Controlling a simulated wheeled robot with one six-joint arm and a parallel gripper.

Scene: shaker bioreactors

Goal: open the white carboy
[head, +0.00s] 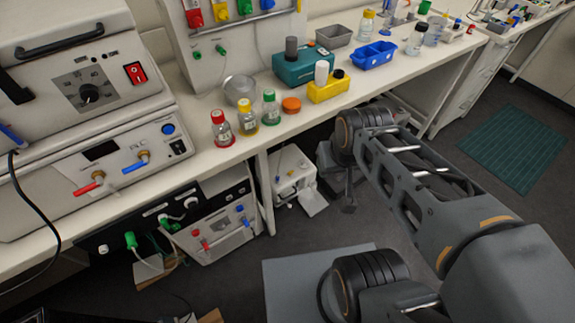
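A white boxy container (292,176) stands on the floor under the bench, left of my arm's far end. It may be the white carboy, but I cannot be sure. It has small fittings and thin tubing on top, and a pale flap or plate sits at its lower right. I cannot make out a lid or cap clearly. My gripper (348,207) seems to be the dark, small part hanging below the wrist, to the right of this container and apart from it in the picture. Its fingers are too small and dark to read.
The bench (205,160) above carries red-, yellow- and green-capped bottles, a teal device (300,68), a yellow rack (328,91) and a blue tray (373,55). Bench legs flank the space below. A control unit (222,231) stands at left.

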